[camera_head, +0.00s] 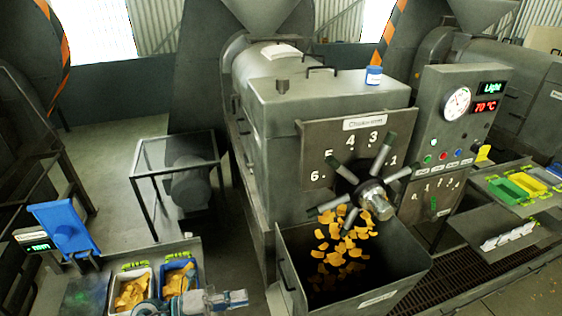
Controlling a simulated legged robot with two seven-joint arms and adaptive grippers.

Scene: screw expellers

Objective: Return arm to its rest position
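My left arm and gripper (235,299) show at the bottom edge, left of centre, pointing right. The gripper is small and seen from the side, so I cannot tell if it is open or shut. It appears in front of the bins of orange chips and left of the grey hopper (288,292); no object shows in it. My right gripper is not in view.
The screw expeller (330,100) stands at centre, with a spoked handwheel (375,198) and orange chips (340,240) below it. A white bin (112,292) and a blue bin (192,272) hold chips. A control panel (450,140) stands right. Open floor lies left.

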